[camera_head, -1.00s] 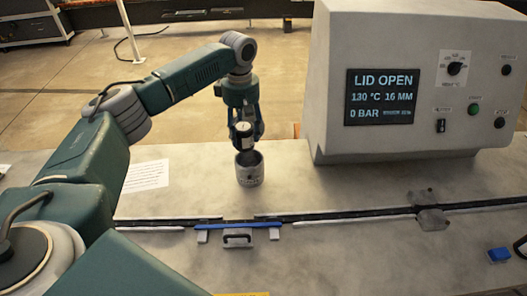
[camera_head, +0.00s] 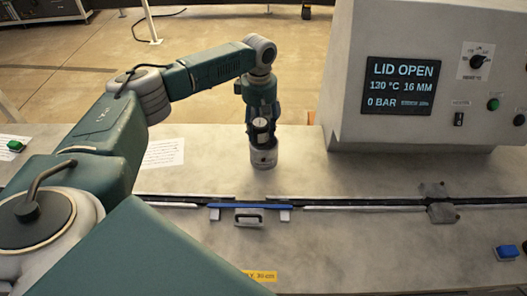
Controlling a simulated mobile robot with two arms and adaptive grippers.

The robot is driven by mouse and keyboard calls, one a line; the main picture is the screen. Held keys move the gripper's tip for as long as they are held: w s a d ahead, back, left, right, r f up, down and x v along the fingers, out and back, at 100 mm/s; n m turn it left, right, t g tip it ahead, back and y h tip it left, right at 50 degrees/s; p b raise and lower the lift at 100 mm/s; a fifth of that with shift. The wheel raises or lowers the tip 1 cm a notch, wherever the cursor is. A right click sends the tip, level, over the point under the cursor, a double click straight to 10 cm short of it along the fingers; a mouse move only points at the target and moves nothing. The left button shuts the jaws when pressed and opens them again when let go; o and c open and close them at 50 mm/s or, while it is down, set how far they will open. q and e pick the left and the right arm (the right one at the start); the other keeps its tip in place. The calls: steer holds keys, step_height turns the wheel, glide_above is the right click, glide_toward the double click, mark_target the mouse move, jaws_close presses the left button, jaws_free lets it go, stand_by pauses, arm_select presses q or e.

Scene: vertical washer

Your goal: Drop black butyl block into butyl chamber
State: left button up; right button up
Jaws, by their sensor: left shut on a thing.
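My left gripper (camera_head: 262,140) points straight down at a small grey cylindrical cup (camera_head: 264,158) on the grey worktop, which looks like the butyl chamber. The fingertips are at the cup's mouth and cover most of its opening. The gripper is shut on a small dark piece, probably the black butyl block. The fingers and the cup rim hide it, so its shape cannot be made out. The cup stands upright. My right gripper is not in view.
A grey control box (camera_head: 425,80) stands right of the cup; its screen (camera_head: 403,86) reads LID OPEN. A dark slotted track with a blue bar (camera_head: 250,206) and a handle (camera_head: 249,216) lies in front. A paper sheet (camera_head: 165,153) lies to the left.

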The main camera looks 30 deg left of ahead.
arm_select(q)
steer(key=o, duration=1.5)
steer(key=shift+r, duration=0.15)
step_height(320, 180, up, 12)
steer(key=shift+f, duration=0.15)
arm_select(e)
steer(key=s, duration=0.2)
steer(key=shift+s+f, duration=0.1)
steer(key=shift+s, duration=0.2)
